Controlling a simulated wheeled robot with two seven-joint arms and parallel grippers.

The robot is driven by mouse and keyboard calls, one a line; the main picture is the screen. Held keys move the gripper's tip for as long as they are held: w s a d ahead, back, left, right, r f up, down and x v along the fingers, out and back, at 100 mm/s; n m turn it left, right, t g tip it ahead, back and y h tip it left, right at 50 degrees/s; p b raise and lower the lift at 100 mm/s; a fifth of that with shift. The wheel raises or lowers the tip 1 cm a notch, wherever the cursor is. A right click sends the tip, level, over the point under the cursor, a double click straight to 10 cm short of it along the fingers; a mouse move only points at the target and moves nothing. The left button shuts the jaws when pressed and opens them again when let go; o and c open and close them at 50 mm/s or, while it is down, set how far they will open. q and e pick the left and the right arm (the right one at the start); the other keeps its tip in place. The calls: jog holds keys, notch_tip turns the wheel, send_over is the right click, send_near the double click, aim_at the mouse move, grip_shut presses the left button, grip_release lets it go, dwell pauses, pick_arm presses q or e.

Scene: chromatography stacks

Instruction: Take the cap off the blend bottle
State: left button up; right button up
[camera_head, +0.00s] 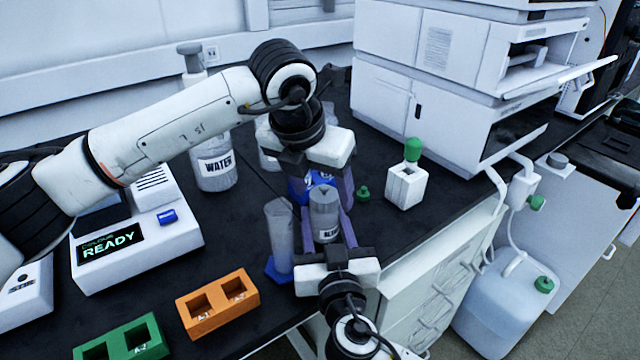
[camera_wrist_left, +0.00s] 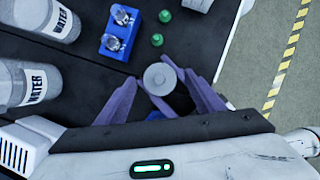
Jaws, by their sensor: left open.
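The blend bottle (camera_head: 327,229) is a small grey bottle with a partly hidden label, standing upright near the bench's front edge. Its round grey cap (camera_wrist_left: 160,78) is seen from above in the left wrist view and appears to be on the bottle. My left gripper (camera_head: 322,193) points down over the bottle, open, with its purple fingers apart on either side of the cap. My right gripper (camera_head: 327,222) reaches in from the front, its fingers on both sides of the bottle body, apparently shut on it.
A clear cylinder on a blue base (camera_head: 280,240) stands close left of the bottle. Behind are a blue vial holder (camera_wrist_left: 119,32) and green caps (camera_wrist_left: 157,40). Water bottles (camera_head: 215,165) stand left. An orange rack (camera_head: 215,318) lies in front; a white holder (camera_head: 405,187) stands right.

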aim_at(321, 197)
pick_arm(q)
jog(key=shift+c, duration=0.3)
jog(key=c, duration=1.2)
jog(key=shift+r, duration=0.2)
jog(key=shift+r, duration=0.95)
jog(key=shift+r, duration=0.1)
jog(key=shift+r, duration=1.95)
pick_arm(e)
jog(key=o, duration=1.6)
